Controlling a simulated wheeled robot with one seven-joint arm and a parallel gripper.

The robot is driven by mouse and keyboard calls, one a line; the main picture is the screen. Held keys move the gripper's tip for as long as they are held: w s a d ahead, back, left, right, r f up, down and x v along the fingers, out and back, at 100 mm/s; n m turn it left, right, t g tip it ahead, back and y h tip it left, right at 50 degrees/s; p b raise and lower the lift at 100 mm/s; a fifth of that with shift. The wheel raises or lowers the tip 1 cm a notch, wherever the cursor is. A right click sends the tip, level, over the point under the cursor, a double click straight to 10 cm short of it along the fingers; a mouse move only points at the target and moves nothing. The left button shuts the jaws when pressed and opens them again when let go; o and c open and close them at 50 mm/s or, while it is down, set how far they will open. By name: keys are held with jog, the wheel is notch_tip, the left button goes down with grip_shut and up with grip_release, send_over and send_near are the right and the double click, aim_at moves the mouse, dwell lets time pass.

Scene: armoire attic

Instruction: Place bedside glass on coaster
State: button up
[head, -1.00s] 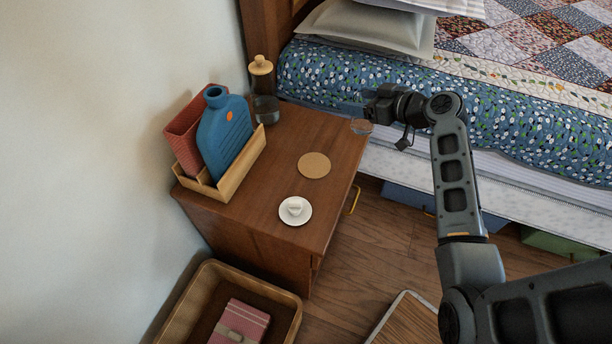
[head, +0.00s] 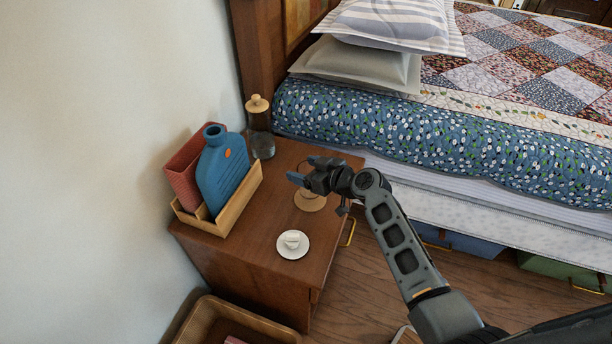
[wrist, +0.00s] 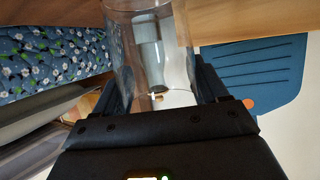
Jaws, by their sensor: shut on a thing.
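My gripper (head: 302,177) is shut on the clear bedside glass. In the wrist view the glass (wrist: 148,45) stands between my two fingers (wrist: 160,88). In the head view the glass is see-through and mostly hidden by my gripper. The round tan coaster (head: 310,204) lies on the wooden nightstand (head: 262,282), and my gripper is over it, covering its far part. I cannot tell whether the glass touches the coaster or is just above it.
A white cup on a saucer (head: 293,253) sits near the coaster. A blue bottle (head: 222,175) and red book stand in a wooden holder (head: 236,207) at left. A dark glass vessel (head: 262,146) and a wooden-topped bottle (head: 257,110) stand behind. The bed (head: 420,140) borders the right.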

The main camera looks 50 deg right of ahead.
jog(key=shift+f, duration=1.3)
jog(key=shift+f+b, duration=0.15)
jog(key=shift+b, duration=0.15)
jog(key=o, duration=1.2)
